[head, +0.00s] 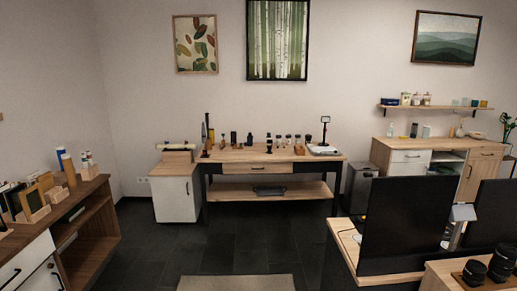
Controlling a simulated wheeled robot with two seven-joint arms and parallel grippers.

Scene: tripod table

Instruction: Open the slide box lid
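Neither of my grippers shows in the head view. I cannot make out for certain which thing is the slide box, or its lid. A wooden table (225,156) with dark legs stands at the far wall, with several small dark and wooden items on its top, too small to tell apart. A small dark container (268,191) sits on its lower shelf (225,190). A low wooden box-like thing (178,156) stands on the white cabinet (175,199) left of the table.
Dark tiled floor (226,262) lies open before the table, with a pale mat (236,283) at the bottom. A brown counter (84,196) stands at left. A desk with black monitors (408,222) blocks the right front. A wooden sideboard (483,170) stands behind it.

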